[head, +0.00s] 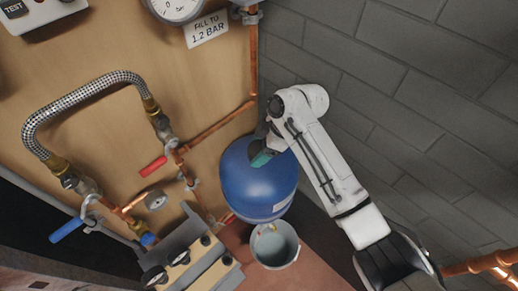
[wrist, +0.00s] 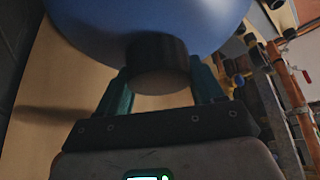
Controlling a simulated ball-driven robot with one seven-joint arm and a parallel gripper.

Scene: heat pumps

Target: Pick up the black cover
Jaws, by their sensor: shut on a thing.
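The black cover (wrist: 158,66) is a short dark cylinder in the wrist view, against or just in front of the rounded end of the blue tank (wrist: 145,18). I cannot tell whether it still touches the tank. My gripper (wrist: 162,84) has teal fingers, one on each side of the cover, and is shut on it. In the head view, the blue tank (head: 255,192) stands in the corner, and my gripper (head: 264,157) is at its upper part. The cover is hidden there behind my gripper and arm.
A grey bucket (head: 274,246) stands just below the tank. Copper pipes (head: 218,127), a red-handled valve (head: 153,166) and a braided hose (head: 75,97) are on the wooden panel to the left. A grey block wall (head: 420,110) is close on the right.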

